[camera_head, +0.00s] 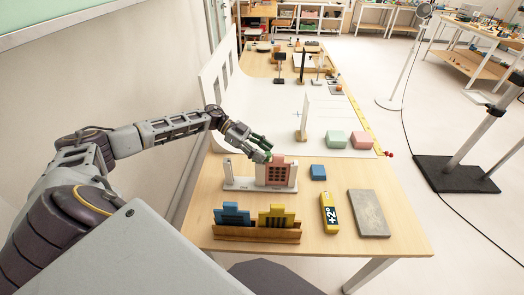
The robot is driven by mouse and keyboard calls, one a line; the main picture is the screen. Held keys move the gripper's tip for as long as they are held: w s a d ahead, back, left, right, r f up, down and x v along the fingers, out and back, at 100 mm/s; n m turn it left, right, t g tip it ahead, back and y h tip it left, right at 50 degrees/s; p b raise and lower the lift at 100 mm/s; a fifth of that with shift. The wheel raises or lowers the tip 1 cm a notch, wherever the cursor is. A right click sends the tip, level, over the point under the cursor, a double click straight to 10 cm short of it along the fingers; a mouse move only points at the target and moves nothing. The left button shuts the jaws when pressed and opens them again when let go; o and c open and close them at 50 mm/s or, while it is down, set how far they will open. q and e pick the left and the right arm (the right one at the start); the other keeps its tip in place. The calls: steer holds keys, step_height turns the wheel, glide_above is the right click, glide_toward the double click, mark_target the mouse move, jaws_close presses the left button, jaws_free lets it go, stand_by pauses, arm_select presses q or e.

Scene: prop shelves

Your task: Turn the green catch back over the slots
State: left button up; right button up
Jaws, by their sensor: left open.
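My left gripper (264,148) is open, just above and behind a pink slotted piece (278,172). This piece stands upright in a white stand (240,184) on the wooden table. Dark green shows at the fingers and by the top left of the pink piece; I cannot tell the green catch apart from the fingertips, nor whether they touch it. A wooden rack (257,236) at the front holds a blue piece (232,214) and a yellow piece (277,216) upright. My right gripper is out of view.
A blue block (318,172), a yellow "+2°" bar (329,212) and a grey slab (368,213) lie to the right. A green block (336,139) and a pink block (361,140) sit on the white sheet behind, near a thin upright panel (304,115).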

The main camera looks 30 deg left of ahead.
arm_select(q)
steer(key=shift+a, duration=0.15)
steer(key=v, duration=1.1)
steer(key=shift+a+r, duration=0.2)
steer(key=shift+a, duration=0.1)
steer(key=shift+s, duration=0.1)
stand_by(0.3)
